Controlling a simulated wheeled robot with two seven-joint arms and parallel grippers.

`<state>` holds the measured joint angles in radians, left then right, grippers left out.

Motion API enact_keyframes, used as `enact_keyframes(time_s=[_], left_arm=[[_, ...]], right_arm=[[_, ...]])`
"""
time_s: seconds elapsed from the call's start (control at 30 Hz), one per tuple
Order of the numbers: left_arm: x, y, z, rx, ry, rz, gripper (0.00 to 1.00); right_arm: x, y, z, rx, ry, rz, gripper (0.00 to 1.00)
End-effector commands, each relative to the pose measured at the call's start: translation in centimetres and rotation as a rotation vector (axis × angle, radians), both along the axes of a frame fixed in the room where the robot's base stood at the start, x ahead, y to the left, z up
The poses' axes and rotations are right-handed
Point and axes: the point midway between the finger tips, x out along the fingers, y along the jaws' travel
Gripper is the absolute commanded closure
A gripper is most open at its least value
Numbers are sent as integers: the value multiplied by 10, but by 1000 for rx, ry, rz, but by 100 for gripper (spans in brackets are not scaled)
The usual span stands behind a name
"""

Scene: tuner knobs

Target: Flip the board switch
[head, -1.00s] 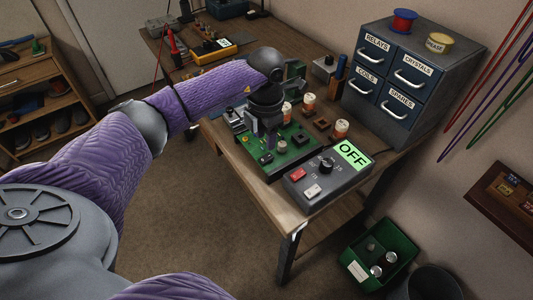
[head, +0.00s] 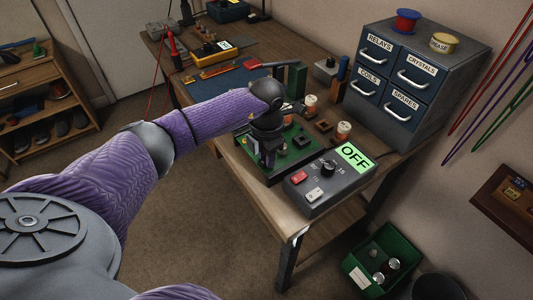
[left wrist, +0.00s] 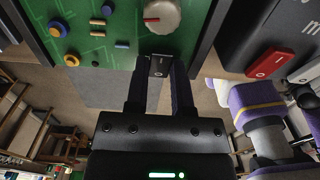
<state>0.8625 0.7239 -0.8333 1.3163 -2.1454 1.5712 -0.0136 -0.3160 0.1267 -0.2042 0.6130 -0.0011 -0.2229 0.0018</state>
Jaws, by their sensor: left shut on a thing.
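The green circuit board (head: 300,153) lies on the workbench, and it also shows at the top of the left wrist view (left wrist: 105,45). The board switch (left wrist: 158,65) is a small black piece with a white mark at the board's near edge, below a grey knob (left wrist: 160,14) with a red pointer. My left gripper (left wrist: 158,78) has its two dark fingers on either side of this switch and is shut on it. In the head view my left gripper (head: 268,158) reaches down over the board's near part and hides the switch. My right gripper is not in view.
A grey box (head: 328,186) with a red rocker (head: 299,177), a white rocker, a black knob and an OFF display (head: 355,157) stands right beside the board.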

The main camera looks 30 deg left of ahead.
Motion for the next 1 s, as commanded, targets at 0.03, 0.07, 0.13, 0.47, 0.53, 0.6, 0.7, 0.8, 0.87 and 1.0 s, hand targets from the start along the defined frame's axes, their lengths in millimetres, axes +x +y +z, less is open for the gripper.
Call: enact_keyframes(time_s=[0.03,0.07,0.13,0.47,0.53,0.6,0.7,0.8,0.87,1.0], left_arm=[[1,0,-1,7,17,0,100],[2,-1,-2,14,34,0,100],[4,-2,-4,41,99,0,100],[6,-2,-2,112,271,0,100],[6,-2,-1,112,271,0,100],[6,-2,-1,112,270,0,100],[6,-2,-1,112,270,0,62],[6,-2,-1,111,269,0,56],[6,-2,-1,111,269,0,56],[6,-3,0,111,268,0,56]], right_arm=[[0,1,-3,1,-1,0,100],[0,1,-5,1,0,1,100],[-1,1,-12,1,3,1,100],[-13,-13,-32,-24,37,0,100],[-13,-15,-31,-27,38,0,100],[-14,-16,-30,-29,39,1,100],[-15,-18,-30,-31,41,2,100],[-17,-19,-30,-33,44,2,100],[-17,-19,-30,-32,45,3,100],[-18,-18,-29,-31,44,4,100]])
